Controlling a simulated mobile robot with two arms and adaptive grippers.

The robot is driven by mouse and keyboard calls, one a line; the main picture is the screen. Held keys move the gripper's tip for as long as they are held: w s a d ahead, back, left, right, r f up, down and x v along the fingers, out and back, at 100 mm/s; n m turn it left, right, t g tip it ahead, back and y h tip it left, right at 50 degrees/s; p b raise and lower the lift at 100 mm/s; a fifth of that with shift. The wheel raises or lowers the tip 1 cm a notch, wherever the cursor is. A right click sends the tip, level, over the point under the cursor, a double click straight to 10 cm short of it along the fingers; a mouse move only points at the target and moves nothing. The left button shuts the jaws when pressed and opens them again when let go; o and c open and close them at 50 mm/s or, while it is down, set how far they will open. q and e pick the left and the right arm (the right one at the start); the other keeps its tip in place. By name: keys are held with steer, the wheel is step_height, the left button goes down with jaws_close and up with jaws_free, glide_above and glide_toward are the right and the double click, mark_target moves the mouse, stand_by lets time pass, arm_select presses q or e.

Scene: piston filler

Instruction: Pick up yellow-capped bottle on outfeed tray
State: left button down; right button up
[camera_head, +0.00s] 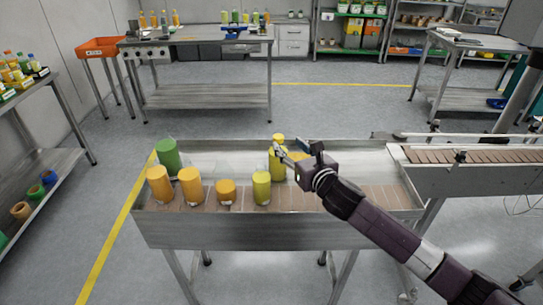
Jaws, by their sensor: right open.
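The outfeed tray (285,231) is a steel trough on legs in the middle of the view. A yellow-green bottle with a yellow cap (278,167) stands upright in its back half. My right gripper (295,151) is open just right of this bottle, with one finger close to its upper part. I cannot tell whether they touch. Another yellow-green bottle (261,188) stands in front and slightly left. Something orange shows partly behind the gripper. My left gripper is not in view.
A green bottle (168,158) and several orange containers, one of them short (226,193), stand in the tray's left part. A conveyor (470,155) meets the tray at the right. The tray's back middle is clear. A work table (195,97) stands behind.

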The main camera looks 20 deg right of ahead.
mark_target(281, 140)
steer(key=shift+w+a+r, duration=0.1)
steer(key=shift+w+a, duration=0.05)
steer(key=shift+w, duration=0.35)
steer(key=shift+w+a+r, duration=0.1)
steer(key=shift+w, duration=0.4)
steer(key=w, duration=0.1)
steer(key=w+p, duration=0.1)
steer(key=w+a+f, duration=0.1)
steer(key=shift+w+f, duration=0.1)
steer(key=shift+w, duration=0.5)
steer(key=shift+w+f, duration=0.1)
steer(key=shift+w, duration=0.1)
steer(key=shift+c, duration=2.2)
jaws_close()
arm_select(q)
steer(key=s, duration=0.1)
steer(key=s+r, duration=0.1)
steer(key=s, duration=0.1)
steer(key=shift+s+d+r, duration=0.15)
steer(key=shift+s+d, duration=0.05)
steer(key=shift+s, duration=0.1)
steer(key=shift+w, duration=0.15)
